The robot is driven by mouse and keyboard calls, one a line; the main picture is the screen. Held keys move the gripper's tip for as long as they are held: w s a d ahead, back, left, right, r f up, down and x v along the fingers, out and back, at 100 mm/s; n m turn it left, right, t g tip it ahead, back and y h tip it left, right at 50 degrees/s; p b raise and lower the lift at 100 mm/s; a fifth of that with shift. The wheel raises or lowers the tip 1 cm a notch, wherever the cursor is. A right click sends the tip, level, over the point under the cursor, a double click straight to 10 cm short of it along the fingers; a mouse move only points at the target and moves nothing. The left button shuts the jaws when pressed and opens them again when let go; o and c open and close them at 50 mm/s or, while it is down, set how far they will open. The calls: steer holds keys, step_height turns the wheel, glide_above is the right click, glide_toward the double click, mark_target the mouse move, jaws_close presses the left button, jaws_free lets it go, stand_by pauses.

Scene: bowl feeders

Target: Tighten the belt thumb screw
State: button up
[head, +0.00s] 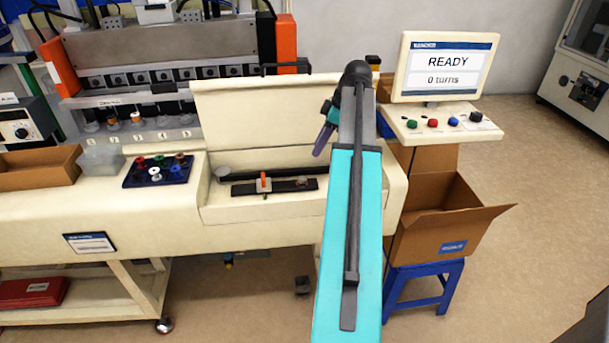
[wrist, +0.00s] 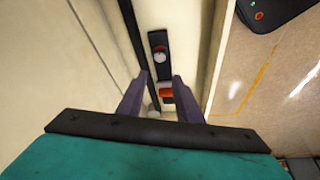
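In the head view, a round metallic screw head (head: 302,182), apparently the belt thumb screw, sits at the right end of a black plate (head: 283,187) in the machine's open recess. The wrist view shows it as a silver knob (wrist: 160,54) on the black plate, beyond my fingertips. In the head view, my gripper (head: 320,148) is above and right of the plate, partly hidden by my arm.
The pale raised cover (head: 255,110) stands behind the recess. A dark belt runs behind the plate from a grey pulley (head: 222,172). A screen (head: 443,70) reads READY, 0 turns, above a button panel (head: 440,124).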

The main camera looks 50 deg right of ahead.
steer(key=shift+s+d, duration=0.1)
steer(key=p, duration=0.4)
glide_toward(302, 178)
steer(key=shift+x, duration=3.75)
steer(key=shift+b, duration=0.3)
steer(key=c, duration=0.8)
